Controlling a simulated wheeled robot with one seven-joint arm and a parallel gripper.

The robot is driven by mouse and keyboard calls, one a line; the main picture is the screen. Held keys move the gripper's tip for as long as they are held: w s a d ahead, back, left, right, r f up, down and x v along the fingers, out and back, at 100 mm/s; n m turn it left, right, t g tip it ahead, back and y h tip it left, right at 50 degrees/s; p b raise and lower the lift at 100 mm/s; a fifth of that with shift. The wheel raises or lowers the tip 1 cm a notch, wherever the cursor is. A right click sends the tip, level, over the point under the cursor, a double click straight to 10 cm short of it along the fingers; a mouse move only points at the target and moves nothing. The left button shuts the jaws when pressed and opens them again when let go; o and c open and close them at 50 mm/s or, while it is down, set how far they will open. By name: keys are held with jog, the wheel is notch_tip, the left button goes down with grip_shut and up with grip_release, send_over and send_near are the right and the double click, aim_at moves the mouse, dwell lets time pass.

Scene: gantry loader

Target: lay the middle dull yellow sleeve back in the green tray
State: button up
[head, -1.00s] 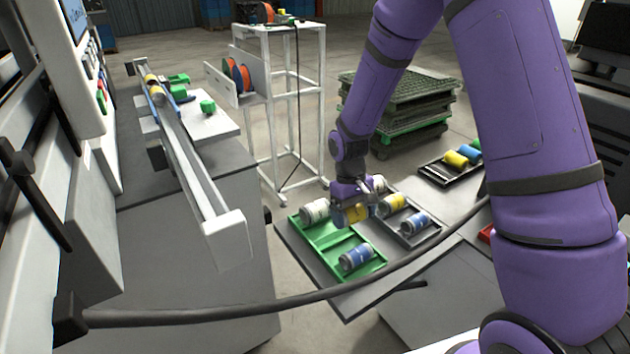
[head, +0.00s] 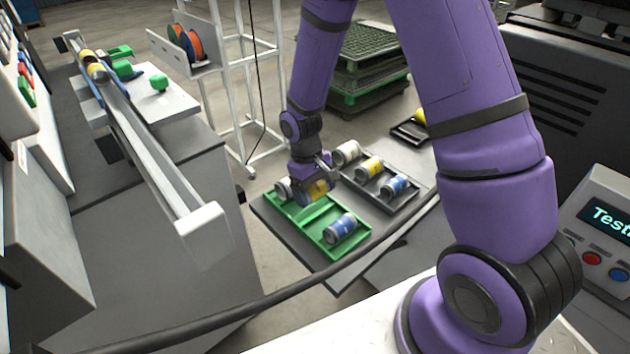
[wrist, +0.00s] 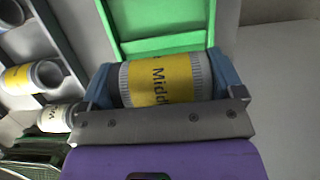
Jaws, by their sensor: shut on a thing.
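My gripper (head: 318,182) is shut on a dull yellow sleeve (head: 318,192) with pale ribbed ends. In the wrist view the sleeve (wrist: 160,82), lettered "Midd…", lies crosswise between the blue-grey fingers (wrist: 165,88). The green tray (head: 303,228) is below it in the head view; I cannot tell whether the sleeve touches it. A white sleeve (head: 282,189), partly hidden by my gripper, is at the tray's far left end. A blue sleeve (head: 341,228) lies at its near right end. The green tray (wrist: 160,20) also shows beyond the sleeve in the wrist view.
A grey tray (head: 386,208) beside the green one holds white (head: 347,152), yellow (head: 369,167) and blue (head: 395,186) sleeves. A black cable (head: 260,312) crosses in front of the table. A pale rail (head: 150,150) runs along the left; a white stand (head: 245,130) is behind.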

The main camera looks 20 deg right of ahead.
jog(key=shift+f, duration=2.6)
jog(key=o, duration=1)
jog(key=v, duration=1.1)
notch_tip(320, 180, up, 6)
send_over(316, 213)
jog(key=w+a, duration=0.1)
jog(key=w, duration=0.2)
jog(key=shift+s+f, duration=0.1)
